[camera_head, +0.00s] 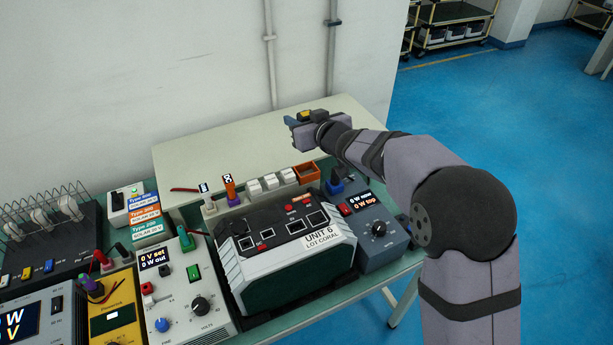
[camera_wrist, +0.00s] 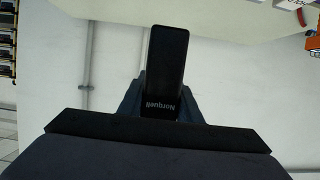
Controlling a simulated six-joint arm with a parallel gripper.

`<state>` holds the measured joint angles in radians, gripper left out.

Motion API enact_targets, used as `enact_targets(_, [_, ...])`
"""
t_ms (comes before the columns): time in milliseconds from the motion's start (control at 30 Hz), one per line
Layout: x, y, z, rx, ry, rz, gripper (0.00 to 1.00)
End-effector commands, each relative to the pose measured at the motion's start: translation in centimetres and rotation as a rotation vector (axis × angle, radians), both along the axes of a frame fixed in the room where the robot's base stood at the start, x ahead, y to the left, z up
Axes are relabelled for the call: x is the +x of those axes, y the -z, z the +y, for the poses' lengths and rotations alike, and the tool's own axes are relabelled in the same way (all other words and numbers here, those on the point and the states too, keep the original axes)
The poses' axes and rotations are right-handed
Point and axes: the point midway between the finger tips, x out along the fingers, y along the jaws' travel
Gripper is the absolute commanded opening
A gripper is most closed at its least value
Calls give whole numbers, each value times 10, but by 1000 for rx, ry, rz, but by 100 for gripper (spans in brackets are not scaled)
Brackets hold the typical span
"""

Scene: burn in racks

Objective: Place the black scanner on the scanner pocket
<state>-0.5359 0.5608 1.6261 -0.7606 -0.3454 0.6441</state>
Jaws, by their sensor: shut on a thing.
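A black scanner (camera_wrist: 169,58) with the word "Norquell" near its lower end is in the wrist view, between the two dark blue fingers of my gripper (camera_wrist: 164,92). My gripper is shut on it. In the head view my gripper (camera_head: 291,122) is raised above the back of the bench, and the scanner cannot be made out clearly there. An orange open-topped box (camera_head: 307,173) sits at the back of the equipment row, below and apart from my gripper. I cannot tell for sure whether it is the scanner pocket.
A black and white unit marked "UNIT 6" (camera_head: 290,250) stands mid-bench. A grey-blue meter box (camera_head: 376,230) is at its right, with a blue holder (camera_head: 335,187) behind. White blocks (camera_head: 270,181) line the row's back. The pale bench surface (camera_head: 235,140) behind is mostly clear, against a wall.

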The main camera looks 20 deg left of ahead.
Motion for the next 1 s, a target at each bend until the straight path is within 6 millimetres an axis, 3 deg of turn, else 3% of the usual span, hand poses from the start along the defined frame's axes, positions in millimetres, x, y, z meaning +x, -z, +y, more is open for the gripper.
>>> enact_targets(233, [0,8,-1,1,3,1,5])
enact_targets(600, [0,57,0,1,1,0,5])
enact_targets(1000, [0,74,-1,0,3,2,5])
